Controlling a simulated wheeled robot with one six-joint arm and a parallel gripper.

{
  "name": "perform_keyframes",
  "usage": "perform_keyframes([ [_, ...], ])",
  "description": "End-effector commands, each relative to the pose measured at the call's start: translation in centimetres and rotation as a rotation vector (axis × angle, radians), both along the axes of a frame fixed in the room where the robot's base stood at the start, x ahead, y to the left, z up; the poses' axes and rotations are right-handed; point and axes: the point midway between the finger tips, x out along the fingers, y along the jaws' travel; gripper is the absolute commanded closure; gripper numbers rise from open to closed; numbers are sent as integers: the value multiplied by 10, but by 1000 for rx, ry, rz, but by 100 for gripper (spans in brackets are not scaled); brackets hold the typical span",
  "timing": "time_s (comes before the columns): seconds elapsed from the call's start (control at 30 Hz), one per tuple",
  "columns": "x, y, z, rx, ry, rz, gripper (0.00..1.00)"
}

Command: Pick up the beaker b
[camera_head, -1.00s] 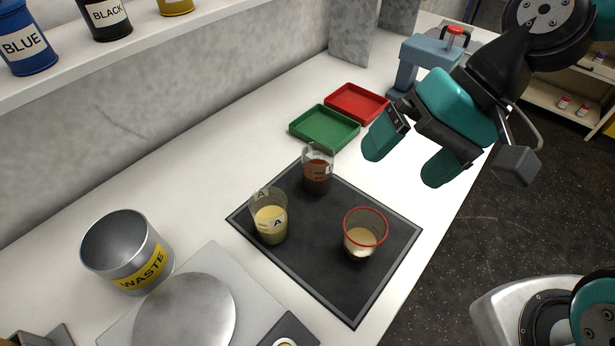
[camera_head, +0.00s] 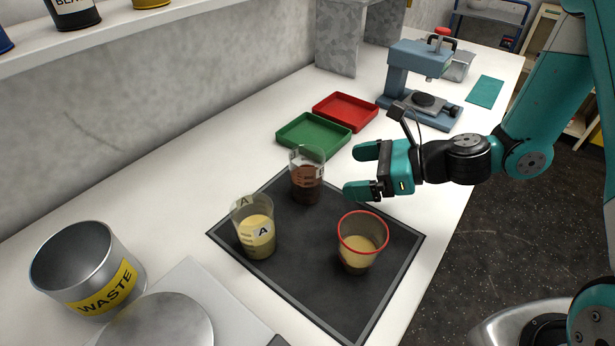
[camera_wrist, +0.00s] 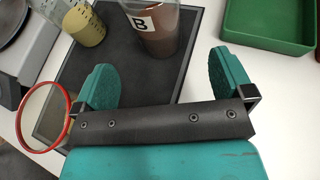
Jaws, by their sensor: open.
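Beaker B (camera_head: 307,184) is a clear glass with dark brown liquid, upright at the far corner of the black mat (camera_head: 304,290). In the wrist view the beaker (camera_wrist: 158,42) shows a white "B" label and lies ahead of the fingers, between their lines. My gripper (camera_head: 362,171) is open and empty, to the right of the beaker and apart from it, with its fingers pointing left toward it. In the wrist view the two teal fingers (camera_wrist: 168,82) are spread wide.
Beaker A (camera_head: 257,236) with yellow liquid and a red-rimmed beaker (camera_head: 357,250) share the mat. A green tray (camera_head: 313,149) and red tray (camera_head: 345,96) lie behind. A blue press (camera_head: 419,85) stands farther back. A waste can (camera_head: 90,297) is left.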

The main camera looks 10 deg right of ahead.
Motion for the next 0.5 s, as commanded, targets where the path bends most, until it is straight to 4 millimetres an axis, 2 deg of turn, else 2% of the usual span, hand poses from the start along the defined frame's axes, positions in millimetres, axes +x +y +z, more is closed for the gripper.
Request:
perform_keyframes([
  [0.03, 3, 11, -4, -1, 1, 7, 1],
  [0.13, 9, 27, -11, -1, 0, 8, 1],
  [0.5, 19, 57, -27, -2, 1, 6, 1],
])
